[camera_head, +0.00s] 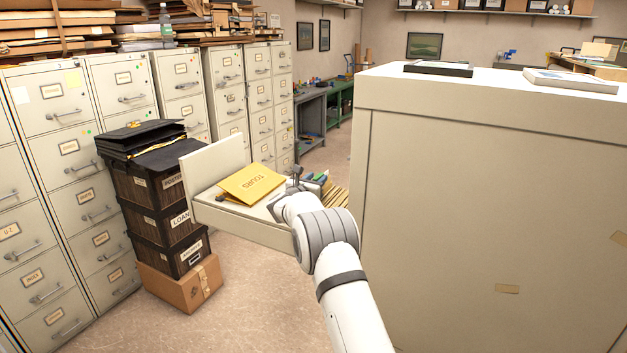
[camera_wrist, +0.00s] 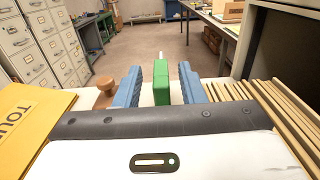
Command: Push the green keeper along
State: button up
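The green keeper (camera_wrist: 161,84) stands upright between the two blue fingers of my gripper (camera_wrist: 160,92) in the wrist view. A gap shows between the keeper and the left finger. The keeper's green side lies close to the right finger, and I cannot tell whether they touch. The fingers are apart. In the head view my gripper (camera_head: 297,180) is over the open drawer (camera_head: 245,226), and small green and blue parts show beyond it. My wrist hides part of the drawer's inside.
A yellow folder marked TOURS (camera_head: 251,184) lies in the drawer, left of my gripper. Tan files (camera_wrist: 287,120) stand on the right. A brown knob (camera_wrist: 104,86) is left of the fingers. Stacked dark boxes (camera_head: 160,198) stand beside the drawer. The big cabinet (camera_head: 480,215) bounds the right.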

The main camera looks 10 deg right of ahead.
jog(key=b+v, duration=0.2)
jog(key=v, duration=0.5)
jog(key=shift+s+a+b, duration=0.2)
jog(key=shift+b, duration=0.15)
jog(key=shift+r, duration=0.15)
jog(key=s+a+r+n+t+y, duration=0.1)
jog(key=s+r+n+y, duration=0.25)
jog(key=n, duration=0.35)
jog(key=s+a+r+n+y, duration=0.1)
jog(key=s+r+n+y, duration=0.1)
jog(key=r+n+y, duration=0.3)
jog(key=s+a+n+g+y, duration=0.1)
jog(key=s+n+g+y, duration=0.15)
jog(key=s+n, duration=0.85)
jog(key=s+d+f+n+g, duration=0.2)
jog(key=s+n, duration=0.4)
jog(key=s, duration=0.7)
jog(key=s+d+f+n+g, duration=0.2)
jog(key=s+f+n+g, duration=0.2)
jog(key=s, duration=0.9)
jog(key=s+d+f+n+g, duration=0.2)
jog(key=s+f+n+g, duration=0.2)
jog(key=s+n, duration=0.6)
jog(key=s+f, duration=0.1)
jog(key=s, duration=0.2)
jog(key=shift+s+d, duration=0.2)
jog(key=shift+d, duration=0.05)
